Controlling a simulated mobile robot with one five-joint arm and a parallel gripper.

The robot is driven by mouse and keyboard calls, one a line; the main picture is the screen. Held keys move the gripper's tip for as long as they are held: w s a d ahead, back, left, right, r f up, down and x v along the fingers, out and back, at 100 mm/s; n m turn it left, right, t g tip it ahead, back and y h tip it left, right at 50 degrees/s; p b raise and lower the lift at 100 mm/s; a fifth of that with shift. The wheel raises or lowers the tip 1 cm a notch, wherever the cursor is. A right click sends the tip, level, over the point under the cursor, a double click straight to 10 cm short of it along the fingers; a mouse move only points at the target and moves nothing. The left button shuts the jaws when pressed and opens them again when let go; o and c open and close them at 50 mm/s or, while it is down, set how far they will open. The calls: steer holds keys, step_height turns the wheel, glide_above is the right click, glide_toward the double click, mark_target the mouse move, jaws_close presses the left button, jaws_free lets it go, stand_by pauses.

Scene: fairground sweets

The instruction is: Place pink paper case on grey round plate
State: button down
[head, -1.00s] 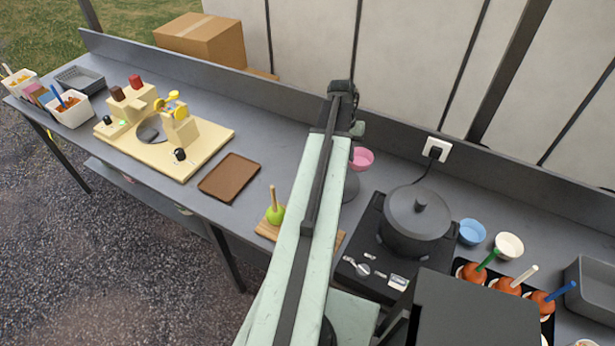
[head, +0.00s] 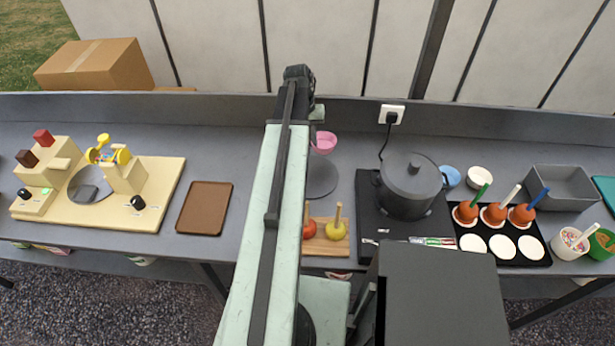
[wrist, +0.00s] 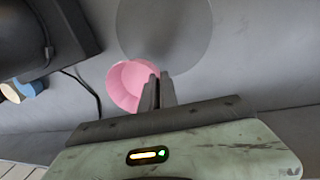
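The pink paper case (head: 324,142) is a small round cup at the end of my arm in the head view. In the wrist view the case (wrist: 127,84) sits at my gripper (wrist: 158,90), whose two fingers are close together on its rim. The case appears held, with its open side showing; its height above the counter is hard to tell. The grey round plate (head: 322,180) lies on the counter in front of the case in the head view, partly hidden by my arm. In the wrist view the plate (wrist: 165,30) is just beyond the case and looks empty.
A black cooker with a dark pot (head: 408,183) stands right of the plate, its cable (wrist: 75,78) running near the case. A wooden board (head: 328,245) with two apples on sticks lies nearer me. A brown tray (head: 204,208) is at left. The back wall rises behind.

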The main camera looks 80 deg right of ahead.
steer(key=w+a+r+m+p, duration=0.2)
steer(key=w+a, duration=0.1)
steer(key=a, duration=0.3)
steer(key=f+b, duration=1)
steer(key=shift+d+f+b, duration=0.3)
steer(key=shift+f+b, duration=0.1)
steer(key=shift+r, duration=0.25)
steer(key=shift+f, duration=0.2)
steer(key=c, duration=1.6)
jaws_free()
